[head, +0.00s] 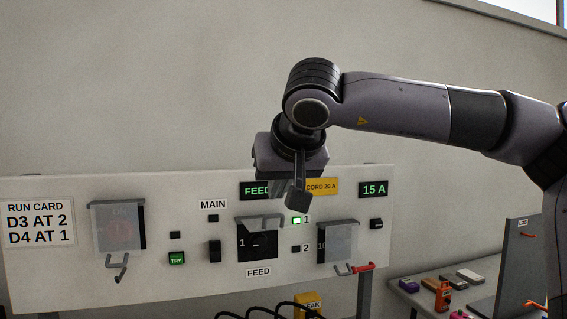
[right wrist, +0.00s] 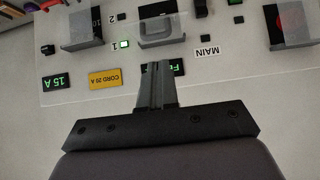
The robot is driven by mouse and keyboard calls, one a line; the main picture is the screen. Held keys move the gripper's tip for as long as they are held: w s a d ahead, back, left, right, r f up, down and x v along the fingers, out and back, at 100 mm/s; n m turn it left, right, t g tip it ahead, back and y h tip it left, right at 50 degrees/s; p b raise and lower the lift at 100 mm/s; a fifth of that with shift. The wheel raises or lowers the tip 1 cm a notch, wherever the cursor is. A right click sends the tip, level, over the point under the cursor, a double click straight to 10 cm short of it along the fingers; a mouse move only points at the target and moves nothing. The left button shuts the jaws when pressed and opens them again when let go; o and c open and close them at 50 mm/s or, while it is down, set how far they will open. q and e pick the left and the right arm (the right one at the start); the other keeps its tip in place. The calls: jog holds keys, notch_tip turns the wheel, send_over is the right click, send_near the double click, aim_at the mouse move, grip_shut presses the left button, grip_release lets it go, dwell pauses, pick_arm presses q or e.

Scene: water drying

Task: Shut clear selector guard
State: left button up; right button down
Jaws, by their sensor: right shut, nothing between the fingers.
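The FEED selector (head: 257,246) is a black square with a dark knob, in the middle of the white panel. Its clear guard (head: 259,223) looks raised, standing out from the panel along the selector's top edge, with the lower part of the black face uncovered. The clear guard also shows in the upside-down right wrist view (right wrist: 168,38). My right gripper (head: 297,197) is shut and empty, above and slightly right of the selector. Its closed fingers also show in the right wrist view (right wrist: 156,70), apparently apart from the guard. My left gripper is out of view.
Another clear cover (head: 118,226) hangs over a red knob at left, and one (head: 337,243) hangs at right above a red-handled hook (head: 357,268). A green display (head: 373,189) and yellow label (head: 322,186) are near my gripper. A side table (head: 408,289) holds small items.

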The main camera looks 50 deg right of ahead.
aim_at(267, 217)
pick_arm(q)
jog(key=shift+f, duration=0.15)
pick_arm(e)
jog(key=shift+f, duration=1.25)
jog(key=shift+d, duration=0.1)
